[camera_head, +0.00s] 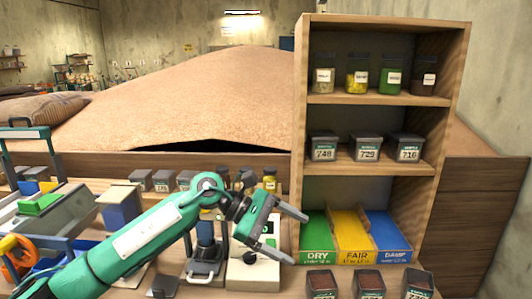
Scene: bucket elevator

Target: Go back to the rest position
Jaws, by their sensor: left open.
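My left arm comes in from the lower left, green with dark joints. My left gripper (288,233) is open and empty. Its two grey fingers point right, in front of the lower left side of the wooden shelf (298,120). The gripper hides part of a small white device (252,272) on the bench below and behind it. My right gripper does not show in the head view.
The shelf holds jars (357,75), numbered boxes (367,148) and green, yellow and blue bins (352,237). Dark open containers (369,284) stand in front. A large grain heap (200,95) lies behind. Tools and boxes crowd the bench at left.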

